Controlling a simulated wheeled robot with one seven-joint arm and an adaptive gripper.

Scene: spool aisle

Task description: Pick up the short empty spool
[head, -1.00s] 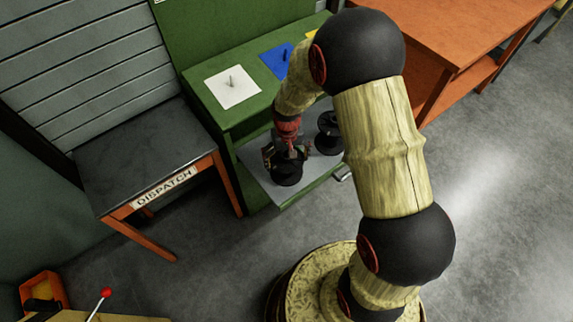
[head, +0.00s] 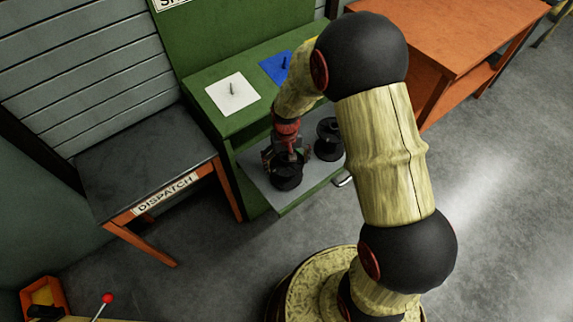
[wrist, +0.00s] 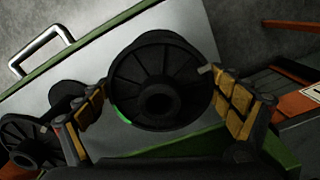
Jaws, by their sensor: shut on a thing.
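A black spool (head: 286,172) stands upright on the grey tray of a pulled-out green drawer in the head view. It shows from above in the wrist view (wrist: 160,82), with a spoked flange, a central hub and a small green mark on its rim. My gripper (head: 285,155) is above it with its two yellow-padded fingers (wrist: 160,108) on either side, shut on it. A second black spool (head: 328,138) stands to the right on the same tray; it shows at the lower left in the wrist view (wrist: 35,135). I cannot tell which spool is shorter.
The drawer tray (wrist: 95,75) has a metal handle (wrist: 40,50) at its front edge. Above it, the green bench top holds white (head: 232,93) and blue (head: 277,66) plates with pegs. A dark DISPATCH table (head: 140,160) stands left, an orange bench (head: 440,40) right.

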